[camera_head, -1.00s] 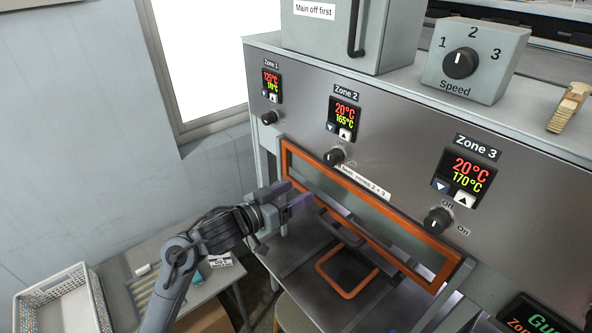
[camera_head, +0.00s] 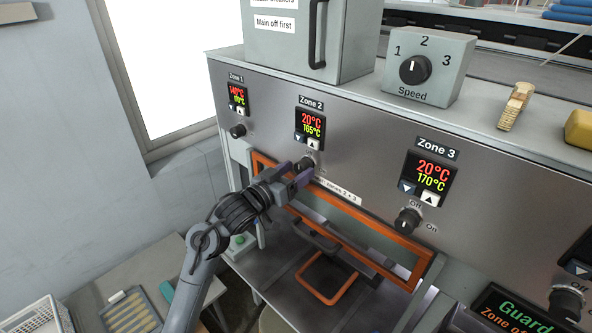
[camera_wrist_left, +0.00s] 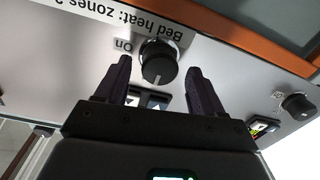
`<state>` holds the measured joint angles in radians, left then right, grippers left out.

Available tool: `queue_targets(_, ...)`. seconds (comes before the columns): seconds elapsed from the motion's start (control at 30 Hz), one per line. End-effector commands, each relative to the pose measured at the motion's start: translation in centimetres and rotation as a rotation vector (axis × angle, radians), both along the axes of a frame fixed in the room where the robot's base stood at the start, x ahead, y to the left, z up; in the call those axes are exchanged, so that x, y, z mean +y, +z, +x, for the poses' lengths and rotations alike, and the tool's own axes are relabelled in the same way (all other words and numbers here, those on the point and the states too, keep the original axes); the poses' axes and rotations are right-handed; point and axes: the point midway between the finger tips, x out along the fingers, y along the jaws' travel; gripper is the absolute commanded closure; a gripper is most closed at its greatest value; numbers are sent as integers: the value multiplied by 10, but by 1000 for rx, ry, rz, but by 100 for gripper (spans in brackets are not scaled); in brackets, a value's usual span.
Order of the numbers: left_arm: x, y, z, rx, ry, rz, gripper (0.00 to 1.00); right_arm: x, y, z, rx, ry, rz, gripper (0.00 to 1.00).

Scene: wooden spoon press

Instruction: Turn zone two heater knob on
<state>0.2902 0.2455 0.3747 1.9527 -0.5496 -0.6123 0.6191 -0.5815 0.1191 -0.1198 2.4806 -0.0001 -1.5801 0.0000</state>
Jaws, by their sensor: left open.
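The zone two heater knob (camera_head: 306,163) is a small black dial below the Zone 2 display (camera_head: 310,125), which reads 20°C over 165°C. My left gripper (camera_head: 296,174) is open at this knob and partly covers it in the head view. In the left wrist view the picture is upside down, and the black knob (camera_wrist_left: 157,64) shows between the two dark fingertips, with a gap to each. A pale pointer line shows on it, and an "On" label is beside it. I cannot tell how deep the fingers reach around it. My right gripper is not in view.
The Zone 1 knob (camera_head: 238,130) and Zone 3 knob (camera_head: 408,221) flank it on the steel panel. An orange-framed guard (camera_head: 392,252) is just below. A grey speed box (camera_head: 428,72) stands on top. A work table (camera_head: 110,275) is at lower left.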

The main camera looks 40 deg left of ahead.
Motion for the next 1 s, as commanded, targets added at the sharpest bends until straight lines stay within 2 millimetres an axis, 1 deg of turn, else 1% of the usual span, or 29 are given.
queue_targets(0.13, -1, 0, 5, 1, 0, -1, 32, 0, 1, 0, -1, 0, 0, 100)
queue_targets(0.37, -1, -1, 6, 1, 0, 0, 32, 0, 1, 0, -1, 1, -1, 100)
queue_targets(0.4, -1, -1, 6, 1, 0, 0, 34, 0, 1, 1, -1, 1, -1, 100)
queue_targets(0.67, 0, 0, 5, 1, 0, 0, 73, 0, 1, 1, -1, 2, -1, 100)
queue_targets(0.7, 0, 0, 5, 1, 0, 0, 79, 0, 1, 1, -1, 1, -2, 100)
queue_targets(0.77, 0, 0, 5, 1, 0, 0, 88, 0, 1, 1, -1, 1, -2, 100)
queue_targets(1.0, 0, -1, 5, 1, 0, 22, 88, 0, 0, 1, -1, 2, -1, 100)
